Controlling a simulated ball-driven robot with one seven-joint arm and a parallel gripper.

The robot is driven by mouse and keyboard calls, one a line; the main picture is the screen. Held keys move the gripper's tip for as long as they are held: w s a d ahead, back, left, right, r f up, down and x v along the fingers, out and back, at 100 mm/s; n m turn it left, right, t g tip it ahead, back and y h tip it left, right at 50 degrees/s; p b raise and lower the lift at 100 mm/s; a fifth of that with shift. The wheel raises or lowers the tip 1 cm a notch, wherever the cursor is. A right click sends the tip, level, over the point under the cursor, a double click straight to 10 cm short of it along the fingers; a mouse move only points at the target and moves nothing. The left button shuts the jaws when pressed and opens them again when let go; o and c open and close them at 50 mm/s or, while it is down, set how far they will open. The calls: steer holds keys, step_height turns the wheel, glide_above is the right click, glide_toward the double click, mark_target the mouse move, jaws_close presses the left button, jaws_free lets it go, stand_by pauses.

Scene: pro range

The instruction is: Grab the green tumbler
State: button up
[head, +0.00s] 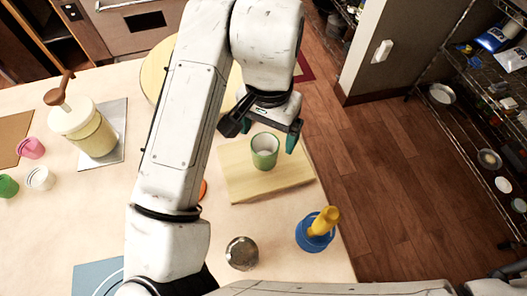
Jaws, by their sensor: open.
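The green tumbler (265,153) stands upright on a light wooden board (243,186) near the right side of the table. Its inside looks pale. My gripper (270,138) is open just above and behind the tumbler, with one green-tipped finger to the right of it and a dark finger to the left. I cannot tell whether a finger touches it. My white arm crosses the middle of the view and hides part of the table.
A blue holder with a yellow-handled tool (318,229) and a metal cup (241,253) stand in front of the board. A white pump jar (88,129) and small cups, pink (31,148) among them, are at left. Wire shelves (455,110) stand beyond the floor at right.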

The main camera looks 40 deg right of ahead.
mark_target(265, 149)
steer(key=shift+w+a+f+p, duration=0.1)
steer(key=shift+w+f+p, duration=0.1)
steer(key=shift+f, duration=1.65)
steer(key=shift+w+f+p, duration=0.15)
steer(key=shift+f+p, duration=0.05)
steer(key=shift+f, duration=1.6)
steer(key=c, duration=1.1)
steer(key=shift+r, duration=0.1)
steer(key=shift+c, duration=0.2)
